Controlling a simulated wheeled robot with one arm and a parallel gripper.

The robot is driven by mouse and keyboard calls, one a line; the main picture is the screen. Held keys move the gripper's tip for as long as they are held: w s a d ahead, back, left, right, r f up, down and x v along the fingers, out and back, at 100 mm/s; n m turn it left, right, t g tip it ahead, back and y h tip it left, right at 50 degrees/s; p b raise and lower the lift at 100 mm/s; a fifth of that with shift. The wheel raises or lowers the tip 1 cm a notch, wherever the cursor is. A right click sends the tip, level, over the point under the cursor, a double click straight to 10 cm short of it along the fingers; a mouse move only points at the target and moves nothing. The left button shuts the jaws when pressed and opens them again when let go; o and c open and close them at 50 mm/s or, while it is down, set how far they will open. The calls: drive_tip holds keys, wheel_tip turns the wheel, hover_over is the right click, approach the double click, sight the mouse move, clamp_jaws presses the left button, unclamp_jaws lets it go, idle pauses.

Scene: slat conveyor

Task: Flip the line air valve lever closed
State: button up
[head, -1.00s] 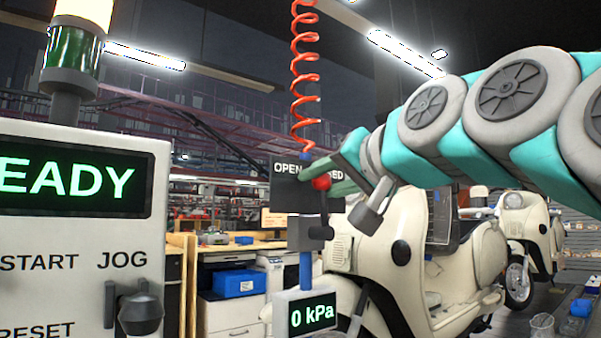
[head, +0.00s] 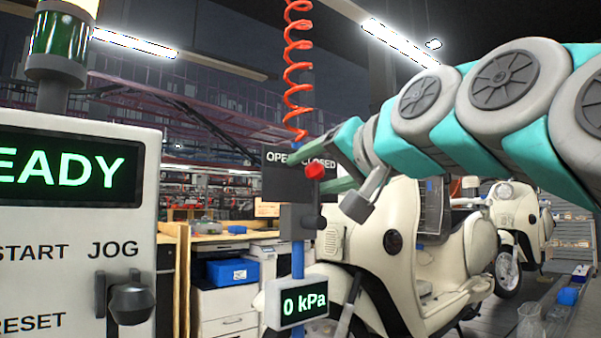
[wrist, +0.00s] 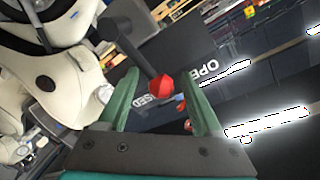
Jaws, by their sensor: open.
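The air valve has a dark plate (head: 272,183) marked OPEN at left and CLOSED at right. Its lever is a dark stem with a red knob (head: 315,170), standing roughly upright with the knob below the CLOSED word in the head view. My gripper (head: 326,172) is open around the knob, coming from the right. In the wrist view the red knob (wrist: 161,85) lies between the two green fingers of my gripper (wrist: 160,77), with a visible gap on both sides. The gauge (head: 303,303) below the valve reads 0 kPa.
A control panel (head: 75,230) with a READY display and a protruding knob (head: 131,300) stands at the left. A red coiled hose (head: 298,70) hangs above the valve. Cream scooters (head: 400,240) stand close behind. A blue bin (head: 232,271) sits on cabinets behind.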

drive_tip(key=f+v, duration=0.1)
drive_tip(key=v, duration=0.6)
drive_tip(key=shift+s+d+r+b, duration=0.2)
drive_tip(key=shift+s+r+b, duration=0.2)
drive_tip(key=shift+r, duration=0.05)
drive_tip(key=shift+w, duration=0.1)
